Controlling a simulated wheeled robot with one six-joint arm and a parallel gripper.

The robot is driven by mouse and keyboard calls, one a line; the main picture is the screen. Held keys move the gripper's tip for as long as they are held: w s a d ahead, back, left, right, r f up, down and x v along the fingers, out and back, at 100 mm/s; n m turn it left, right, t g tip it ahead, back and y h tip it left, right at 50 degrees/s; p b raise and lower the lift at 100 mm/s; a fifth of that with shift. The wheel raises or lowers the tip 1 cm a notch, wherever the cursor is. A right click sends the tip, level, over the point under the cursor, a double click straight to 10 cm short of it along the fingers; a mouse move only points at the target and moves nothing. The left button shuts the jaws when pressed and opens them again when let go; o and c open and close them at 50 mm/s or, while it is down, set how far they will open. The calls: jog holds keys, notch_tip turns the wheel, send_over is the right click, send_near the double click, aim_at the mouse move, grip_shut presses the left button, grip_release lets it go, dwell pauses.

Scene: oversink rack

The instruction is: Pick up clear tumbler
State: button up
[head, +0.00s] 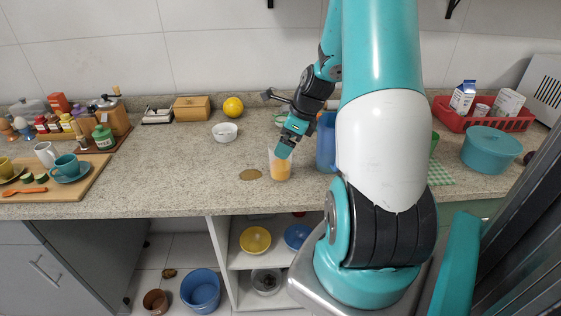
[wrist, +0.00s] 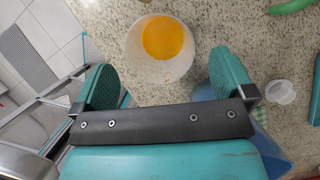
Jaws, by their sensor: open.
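The clear tumbler (head: 271,158) stands upright on the speckled counter near its front edge, with orange contents low in it. In the wrist view the tumbler (wrist: 135,58) is seen from above, its round mouth framing an orange disc. My gripper (head: 284,150) is at the tumbler's upper right in the head view and hides part of its rim. In the wrist view my gripper (wrist: 163,72) is open and empty, one finger to each side of the tumbler, with gaps. I cannot tell how far the fingertips are above the rim.
A blue pitcher (head: 325,142) stands close to the right of my gripper. A small clear cup (wrist: 280,91) is near the right finger in the wrist view. A brown disc (head: 250,175) lies left of the tumbler, a white bowl (head: 225,132) behind.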

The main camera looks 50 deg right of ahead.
aim_at(281, 161)
jog(key=shift+p+x, duration=0.5)
jog(key=shift+x, duration=2.2)
jog(key=c, duration=1)
